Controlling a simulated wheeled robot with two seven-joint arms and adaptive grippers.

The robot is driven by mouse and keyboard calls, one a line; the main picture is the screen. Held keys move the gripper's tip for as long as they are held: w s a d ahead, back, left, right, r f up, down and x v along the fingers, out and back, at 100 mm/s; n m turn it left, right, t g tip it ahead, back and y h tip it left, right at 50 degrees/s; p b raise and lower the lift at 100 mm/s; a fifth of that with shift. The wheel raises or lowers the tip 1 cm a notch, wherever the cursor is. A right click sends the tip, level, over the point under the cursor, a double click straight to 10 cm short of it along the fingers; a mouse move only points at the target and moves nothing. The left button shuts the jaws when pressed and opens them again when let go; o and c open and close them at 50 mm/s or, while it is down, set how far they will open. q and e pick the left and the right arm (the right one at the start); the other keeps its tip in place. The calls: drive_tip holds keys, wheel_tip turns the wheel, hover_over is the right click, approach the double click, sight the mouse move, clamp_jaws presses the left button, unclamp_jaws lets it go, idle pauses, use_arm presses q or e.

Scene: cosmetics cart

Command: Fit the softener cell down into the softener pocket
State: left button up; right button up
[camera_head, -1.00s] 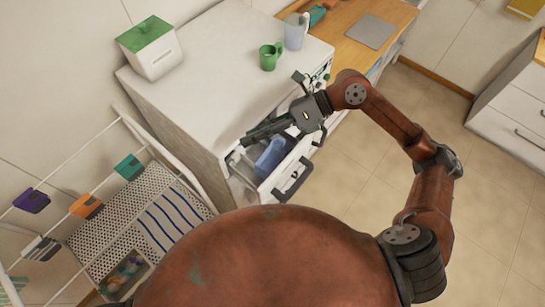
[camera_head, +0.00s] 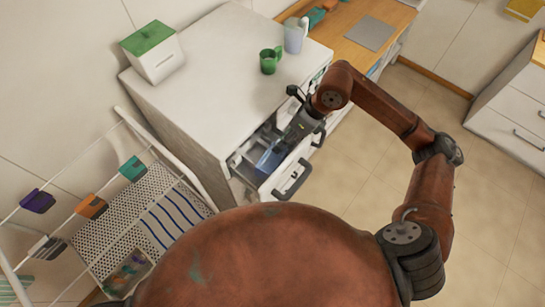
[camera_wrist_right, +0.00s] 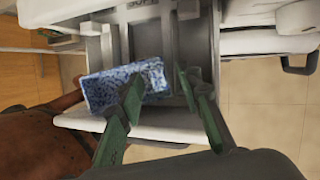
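The softener cell is a blue speckled block (camera_wrist_right: 112,84). In the wrist view it lies skewed at the near end of the lettered compartment, over the left drawer wall. It also shows as a blue patch in the drawer in the head view (camera_head: 268,160). The letters on the compartment, apparently the softener pocket (camera_wrist_right: 143,32), are cut off at the top. My right gripper (camera_wrist_right: 158,82) points down into the drawer, its green fingers apart. The left finger overlaps the cell and its right end reaches between the fingers; contact is unclear. My left gripper is out of view.
The open drawer (camera_head: 285,180) has a front panel with a dark handle and a second compartment beside the lettered one. On the white machine (camera_head: 220,75) stand a green mug (camera_head: 270,60), a jug (camera_head: 295,33) and a green-lidded box (camera_head: 153,52). A drying rack (camera_head: 125,215) is at left.

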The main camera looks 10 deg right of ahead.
drive_tip(key=shift+a+f, duration=0.15)
drive_tip(key=shift+f, duration=0.1)
drive_tip(key=shift+c, duration=0.5)
clamp_jaws()
